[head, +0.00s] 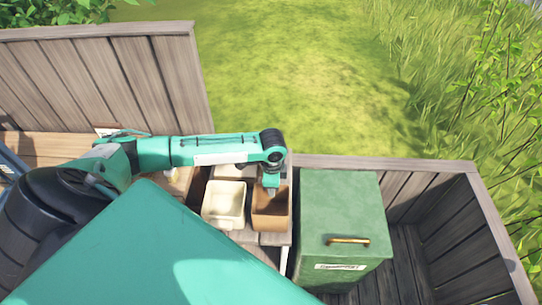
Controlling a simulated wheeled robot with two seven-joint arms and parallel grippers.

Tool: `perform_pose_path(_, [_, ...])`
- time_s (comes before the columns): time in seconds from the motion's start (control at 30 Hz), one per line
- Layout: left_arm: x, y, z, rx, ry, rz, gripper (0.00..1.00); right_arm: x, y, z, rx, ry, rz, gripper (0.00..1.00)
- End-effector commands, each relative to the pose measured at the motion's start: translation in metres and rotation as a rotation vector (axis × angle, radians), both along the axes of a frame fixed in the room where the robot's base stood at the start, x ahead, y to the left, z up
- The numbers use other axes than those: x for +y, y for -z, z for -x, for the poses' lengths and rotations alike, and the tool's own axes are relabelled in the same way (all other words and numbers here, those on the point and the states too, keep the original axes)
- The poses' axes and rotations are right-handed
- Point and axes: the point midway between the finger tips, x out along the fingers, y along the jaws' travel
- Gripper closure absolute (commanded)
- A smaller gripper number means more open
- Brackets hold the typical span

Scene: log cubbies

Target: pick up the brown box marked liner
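A brown open-topped box (271,221) sits on a wooden surface between a cream bin and a green cabinet. No marking on it can be read from this angle. My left arm reaches across from the left and bends down at its end. My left gripper (271,190) points down at the far part of the brown box, at or just above its opening. Its fingers are too small to tell whether they are open or shut, or whether they touch the box. My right gripper is not in view.
The cream bin (224,203) stands close on the brown box's left. The green cabinet (343,220) with a brass handle (348,241) rises close on its right. Grey plank walls (100,75) border the place, with grass (300,70) beyond.

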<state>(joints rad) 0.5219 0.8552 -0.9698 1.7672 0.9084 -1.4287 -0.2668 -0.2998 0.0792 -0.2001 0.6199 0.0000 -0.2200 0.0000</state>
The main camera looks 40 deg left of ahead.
Motion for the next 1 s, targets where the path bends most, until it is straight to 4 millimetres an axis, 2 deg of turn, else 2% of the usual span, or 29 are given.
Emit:
perform_pose_path(0.03, [0.000, 0.000, 0.000, 0.000, 0.000, 0.000, 0.82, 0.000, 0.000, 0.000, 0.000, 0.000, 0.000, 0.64])
perform_pose_path(0.13, [0.000, 0.000, 0.000, 0.000, 0.000, 0.000, 1.00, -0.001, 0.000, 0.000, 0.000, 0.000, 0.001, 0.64])
perform_pose_path(0.5, [0.000, -0.001, 0.000, 0.000, 0.000, 0.000, 1.00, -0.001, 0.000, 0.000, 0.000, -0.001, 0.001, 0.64])
perform_pose_path(0.67, [0.000, -0.007, -0.001, -0.001, 0.001, 0.000, 1.00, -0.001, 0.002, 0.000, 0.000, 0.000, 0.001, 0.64])
perform_pose_path(0.87, [0.000, -0.035, -0.001, -0.005, 0.000, 0.000, 1.00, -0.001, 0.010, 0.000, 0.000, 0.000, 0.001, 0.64])
perform_pose_path(1.0, [0.000, -0.070, -0.002, -0.006, 0.002, 0.001, 1.00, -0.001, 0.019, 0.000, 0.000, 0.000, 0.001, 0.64])
